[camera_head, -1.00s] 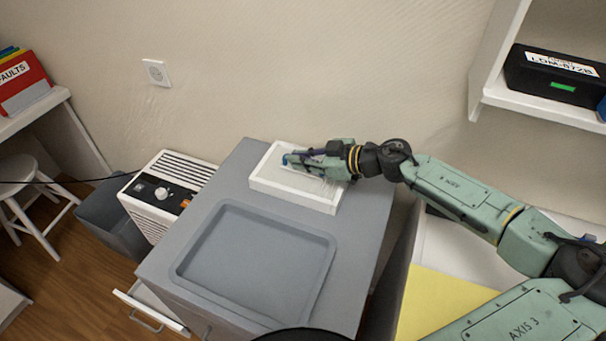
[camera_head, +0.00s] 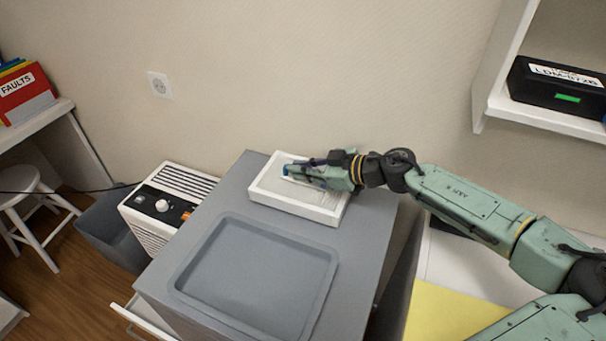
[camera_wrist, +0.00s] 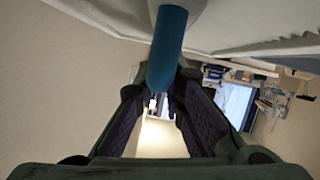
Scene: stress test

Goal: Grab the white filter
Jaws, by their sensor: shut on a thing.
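The white filter (camera_head: 323,216), a shallow white frame with a greyish inner face, lies flat on the grey cabinet top, near the wall. My gripper (camera_head: 291,171) reaches over it from the right and covers part of its far half. The wrist view shows my fingers (camera_wrist: 165,95) apart, with a blue rounded bar (camera_wrist: 169,45) running between them from a white part at the top. The blue also shows at the fingertips in the head view. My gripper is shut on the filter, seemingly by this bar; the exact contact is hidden.
A grey tray (camera_head: 325,305) lies in front of the filter. A white vented unit (camera_head: 142,230) stands left of the cabinet (camera_head: 163,268). An open drawer (camera_head: 143,318) juts out at the front left. A shelf (camera_head: 548,119) with a black case (camera_head: 540,93) hangs at the right.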

